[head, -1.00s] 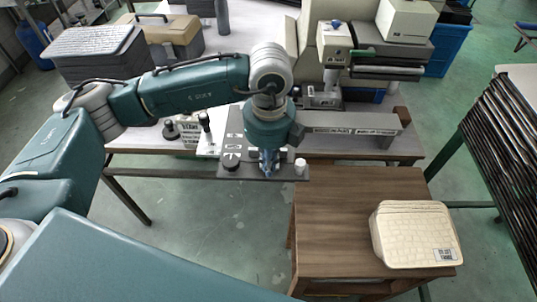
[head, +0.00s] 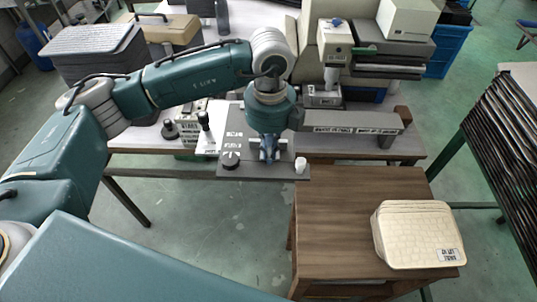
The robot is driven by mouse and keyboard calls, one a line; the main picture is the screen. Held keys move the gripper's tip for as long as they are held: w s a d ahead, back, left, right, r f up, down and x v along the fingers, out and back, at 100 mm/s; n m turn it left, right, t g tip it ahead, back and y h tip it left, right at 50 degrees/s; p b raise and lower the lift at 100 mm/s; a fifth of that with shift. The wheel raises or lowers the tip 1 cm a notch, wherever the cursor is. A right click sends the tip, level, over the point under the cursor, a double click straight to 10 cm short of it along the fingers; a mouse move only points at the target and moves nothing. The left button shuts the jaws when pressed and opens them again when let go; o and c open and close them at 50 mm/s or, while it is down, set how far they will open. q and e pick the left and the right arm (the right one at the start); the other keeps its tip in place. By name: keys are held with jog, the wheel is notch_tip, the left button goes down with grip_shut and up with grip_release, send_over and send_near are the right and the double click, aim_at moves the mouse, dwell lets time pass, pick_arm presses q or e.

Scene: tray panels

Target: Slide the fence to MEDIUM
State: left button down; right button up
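A dark grey panel (head: 262,172) lies at the front edge of the workbench, below the picture's middle. My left gripper (head: 268,157) points down over the panel between the two knobs. Its fingers are small and dark, and a small light part shows beside them. I cannot tell whether they are open or shut, or whether they touch the fence. The gripper hides much of the fence area. My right gripper is not in view.
A long grey bar with labels (head: 350,119) lies right of my wrist. A black-handled lever (head: 204,122) stands left. A grey machine (head: 330,95) stands behind. A wooden table (head: 335,215) with a cream case (head: 415,232) is at front right.

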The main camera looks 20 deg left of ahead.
pick_arm(q)
jog(key=shift+w, duration=0.2)
jog(key=shift+s, duration=0.1)
jog(key=shift+s+d+r, duration=0.1)
jog(key=shift+s+d, duration=0.05)
jog(key=shift+s, duration=0.35)
notch_tip(320, 180, up, 7)
jog(key=p, duration=0.3)
jog(key=shift+p, duration=0.3)
